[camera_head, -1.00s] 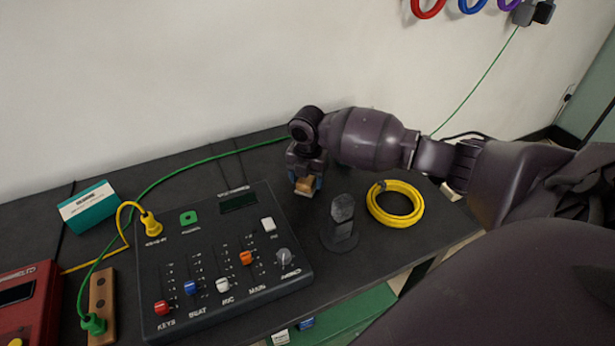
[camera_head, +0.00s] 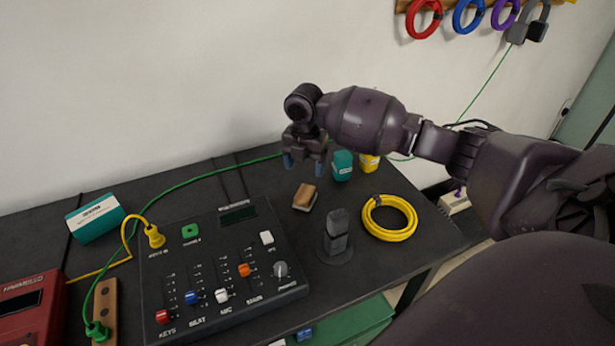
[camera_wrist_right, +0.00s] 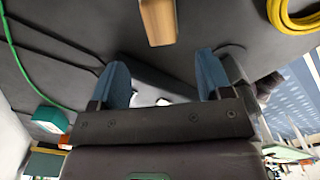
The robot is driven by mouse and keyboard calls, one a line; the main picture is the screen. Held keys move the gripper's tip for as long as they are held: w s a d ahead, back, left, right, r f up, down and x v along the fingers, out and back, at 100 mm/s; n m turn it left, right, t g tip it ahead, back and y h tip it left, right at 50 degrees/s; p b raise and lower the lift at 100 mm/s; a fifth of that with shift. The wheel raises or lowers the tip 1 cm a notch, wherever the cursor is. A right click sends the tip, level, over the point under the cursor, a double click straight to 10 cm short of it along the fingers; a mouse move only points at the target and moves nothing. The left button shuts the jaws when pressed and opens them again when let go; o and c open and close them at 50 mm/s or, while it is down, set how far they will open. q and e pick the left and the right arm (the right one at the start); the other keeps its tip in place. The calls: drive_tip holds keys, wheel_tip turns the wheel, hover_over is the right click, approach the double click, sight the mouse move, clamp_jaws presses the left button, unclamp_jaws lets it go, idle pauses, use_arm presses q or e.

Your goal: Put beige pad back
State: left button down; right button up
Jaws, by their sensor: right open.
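The beige pad (camera_head: 305,197), a small block with a tan-brown top and a paler underside, lies on the dark table behind the dark upright stand. It also shows at the top of the right wrist view (camera_wrist_right: 158,20), ahead of the fingertips. My right gripper (camera_head: 304,163) is above and behind the pad, apart from it. Its blue fingertips are spread with nothing between them, as the right wrist view (camera_wrist_right: 164,75) also shows. My left gripper is in neither view.
A mixer panel (camera_head: 222,265) with coloured sliders lies left of the pad. The dark stand (camera_head: 337,232) and a yellow cable coil (camera_head: 389,217) are to its right. A teal bottle (camera_head: 342,166) and a yellow one (camera_head: 369,162) stand behind. A green cable runs along the back.

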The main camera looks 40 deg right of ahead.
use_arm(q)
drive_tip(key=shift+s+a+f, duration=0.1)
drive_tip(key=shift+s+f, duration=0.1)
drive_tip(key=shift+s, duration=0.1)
use_arm(e)
wheel_tip(320, 180, up, 2)
drive_tip(key=shift+r, duration=0.1)
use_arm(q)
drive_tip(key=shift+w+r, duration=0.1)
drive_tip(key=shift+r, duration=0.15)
